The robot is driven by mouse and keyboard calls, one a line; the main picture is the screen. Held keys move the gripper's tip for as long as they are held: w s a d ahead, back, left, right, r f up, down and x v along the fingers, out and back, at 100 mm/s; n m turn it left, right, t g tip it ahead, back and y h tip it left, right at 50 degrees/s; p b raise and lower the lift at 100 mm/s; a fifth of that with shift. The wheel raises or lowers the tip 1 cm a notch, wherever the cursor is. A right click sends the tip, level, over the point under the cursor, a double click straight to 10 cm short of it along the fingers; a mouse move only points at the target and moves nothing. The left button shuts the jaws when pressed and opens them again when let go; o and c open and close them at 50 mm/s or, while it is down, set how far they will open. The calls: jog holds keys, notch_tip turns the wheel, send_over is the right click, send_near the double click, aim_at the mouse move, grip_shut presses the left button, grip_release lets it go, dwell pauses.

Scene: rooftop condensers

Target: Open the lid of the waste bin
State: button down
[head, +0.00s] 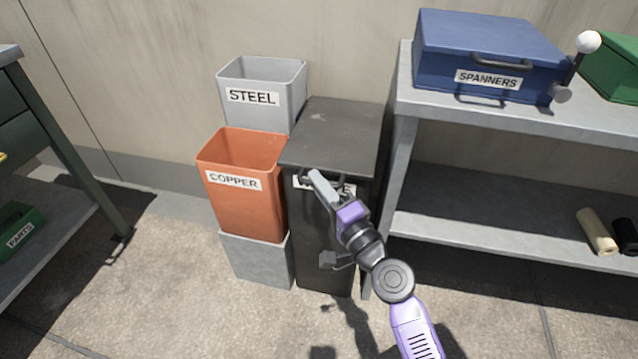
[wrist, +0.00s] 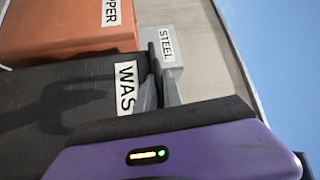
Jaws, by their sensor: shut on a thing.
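The dark grey waste bin (head: 322,245) stands against the shelf unit, with its flat lid (head: 335,135) down. The exact finger contact is small and partly hidden.
An orange COPPER bin (head: 250,205) on a grey block and a grey STEEL bin (head: 262,100) stand left of the waste bin. A shelf unit (head: 402,130) with a blue SPANNERS box (head: 485,50) is close on the right. Concrete floor in front is open.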

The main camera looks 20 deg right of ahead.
dwell(0.4)
jog(key=r+p, duration=0.1)
jog(key=p, duration=0.2)
jog(key=shift+d+r, duration=0.1)
jog(key=shift+r, duration=0.25)
jog(key=w+d+r+m+g+p, duration=0.25)
jog(key=r+p, duration=0.75)
jog(key=p, duration=0.8)
jog(key=w+d+r+m+g+p, duration=0.2)
jog(key=w+r+m+g+p, duration=0.15)
jog(key=r+p, duration=1.15)
jog(key=w+d+r+p, duration=0.2)
jog(key=w+d+r, duration=0.2)
jog(key=w, duration=0.5)
jog(key=w+d+r+p, duration=0.2)
jog(key=w+d+r, duration=0.2)
jog(key=w+d, duration=0.5)
jog(key=shift+r+g, duration=0.3)
jog(key=shift+p, duration=0.3)
